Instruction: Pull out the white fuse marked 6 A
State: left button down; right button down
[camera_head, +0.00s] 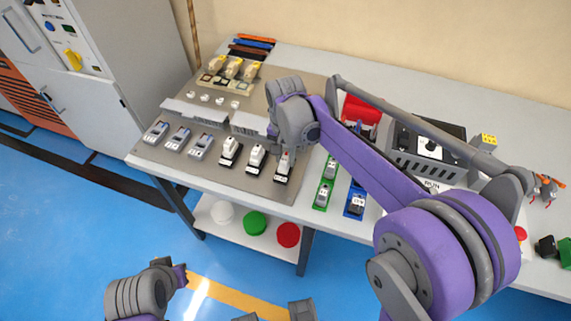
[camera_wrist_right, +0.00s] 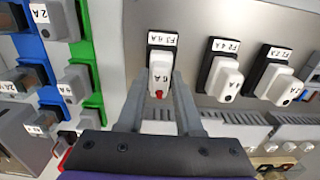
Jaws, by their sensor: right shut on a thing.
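The white fuse marked 6 A (camera_wrist_right: 160,78) sits at its black holder (camera_wrist_right: 160,40), whose label also reads 6 A. A red spot shows near its lower end. My right gripper (camera_wrist_right: 158,97) is shut on this fuse, one finger on each side of it. In the head view the fuse (camera_head: 283,165) is the rightmost of three white fuses on the grey panel, with my right gripper (camera_head: 287,150) over it from above. Whether the fuse is still fully seated cannot be told.
Two other white fuses (camera_head: 255,158) (camera_head: 229,151) stand close to the left on the panel. Green (camera_head: 324,187) and blue (camera_head: 355,200) holders with fuses lie to the right. A grey box (camera_head: 430,150) stands behind my right arm.

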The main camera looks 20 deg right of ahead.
aim_at(285, 158)
jog(key=shift+r, duration=0.2)
jog(key=shift+r+p, duration=0.9)
jog(key=shift+r, duration=0.2)
jog(key=shift+r, duration=0.15)
jog(key=shift+r+p, duration=1.7)
jog(key=shift+r, duration=0.75)
